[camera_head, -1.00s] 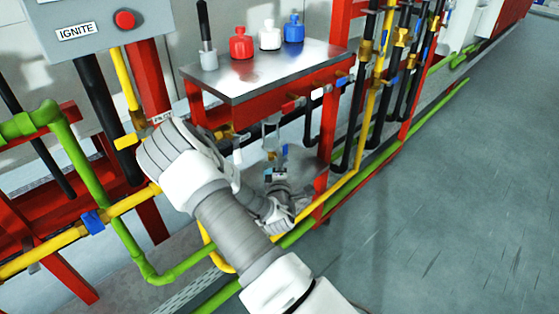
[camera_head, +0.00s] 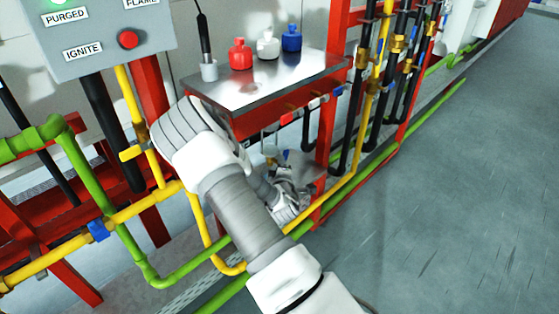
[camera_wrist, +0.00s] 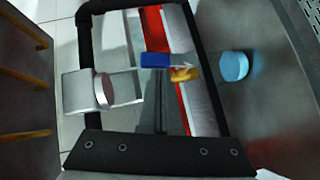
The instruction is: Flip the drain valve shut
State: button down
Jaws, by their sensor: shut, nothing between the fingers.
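In the wrist view a blue valve handle (camera_wrist: 155,60) sits beside a brass-coloured valve body (camera_wrist: 184,74), in front of a red rail. I cannot read a label on it, so I cannot tell if it is the drain valve. My gripper (camera_wrist: 160,88) is shut and empty, a little short of this handle in the wrist view. I cannot tell whether it touches. In the head view my forearm reaches under the steel-topped table (camera_head: 225,95), and its links hide much of the gripper. A red handle (camera_head: 290,122) and a blue handle (camera_head: 338,91) show along the table's front rail.
A yellow pipe (camera_head: 60,255) and green pipe (camera_head: 180,270) run low on the left, close to my arm. A grey control box (camera_head: 105,35) hangs above. Black pipes (camera_head: 358,110) stand right of the table. The floor (camera_head: 460,190) at right is clear.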

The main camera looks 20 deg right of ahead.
jog(key=shift+w+d+r+m+g+y+p, duration=0.2)
jog(key=shift+d+r+m+g+y+p, duration=0.6)
jog(key=shift+p, duration=0.45)
jog(key=d+m+g+y+p, duration=0.1)
jog(key=y+p, duration=0.1)
jog(key=w+d+f+m+g+y+p, duration=0.1)
jog(key=y+p, duration=0.1)
jog(key=p, duration=0.1)
jog(key=d+m+g+y+p, duration=0.1)
jog(key=d+m+y+p, duration=0.1)
jog(key=p, duration=0.1)
jog(key=shift+w+f+g, duration=0.25)
jog(key=shift+f+g, duration=0.05)
jog(key=shift+f, duration=0.05)
jog(key=shift+r+p, duration=0.15)
jog(key=shift+p, duration=0.2)
jog(key=shift+r+p, duration=0.5)
jog(key=shift+r, duration=0.2)
